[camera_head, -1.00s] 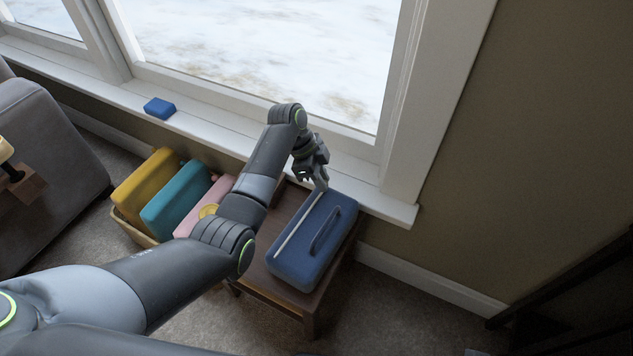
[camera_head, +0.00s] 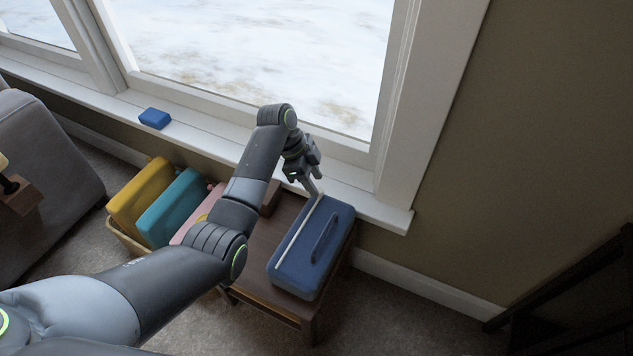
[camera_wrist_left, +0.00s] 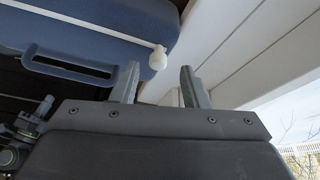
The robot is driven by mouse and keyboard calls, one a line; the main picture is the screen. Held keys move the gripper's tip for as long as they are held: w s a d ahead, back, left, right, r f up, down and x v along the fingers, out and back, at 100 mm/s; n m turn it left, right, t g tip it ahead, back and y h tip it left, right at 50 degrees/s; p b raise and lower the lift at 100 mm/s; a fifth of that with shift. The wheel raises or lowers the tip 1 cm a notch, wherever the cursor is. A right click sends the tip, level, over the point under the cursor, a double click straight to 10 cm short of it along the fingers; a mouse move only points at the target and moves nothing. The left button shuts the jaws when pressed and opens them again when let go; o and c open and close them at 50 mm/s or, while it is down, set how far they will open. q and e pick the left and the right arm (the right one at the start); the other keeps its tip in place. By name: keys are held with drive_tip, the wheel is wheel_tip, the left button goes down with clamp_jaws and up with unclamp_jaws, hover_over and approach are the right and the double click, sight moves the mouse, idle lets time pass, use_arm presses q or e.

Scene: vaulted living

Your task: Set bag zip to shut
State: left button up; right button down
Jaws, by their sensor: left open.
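The blue bag (camera_head: 322,262) lies on a small brown wooden table beneath the window. A white zip line (camera_head: 297,236) runs along its top, beside a dark blue handle (camera_head: 325,238). In the left wrist view, a white zip pull (camera_wrist_left: 158,58) sits at the bag's (camera_wrist_left: 100,22) end of the white line. My left gripper (camera_head: 316,190) is at the far end of the bag, by the end of the zip line. In the left wrist view its open fingers (camera_wrist_left: 160,82) stand either side of the pull, which is just ahead of the fingertips.
A basket (camera_head: 120,232) with yellow, teal and pink cases stands left of the table (camera_head: 262,288). A small blue block (camera_head: 155,118) lies on the white windowsill (camera_head: 200,133). The sill and window frame are close behind my left gripper. A grey sofa (camera_head: 45,165) stands at the left.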

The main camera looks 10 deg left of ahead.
use_arm(q)
drive_tip(key=p+v, duration=0.3)
drive_tip(key=v, duration=1.2)
use_arm(e)
drive_tip(key=shift+g+h, duration=0.4)
drive_tip(key=shift+g, duration=0.5)
drive_tip(key=f, duration=0.1)
drive_tip(key=s+f, duration=0.1)
drive_tip(key=d+f, duration=0.1)
drive_tip(key=f, duration=0.1)
drive_tip(key=shift+s, duration=0.4)
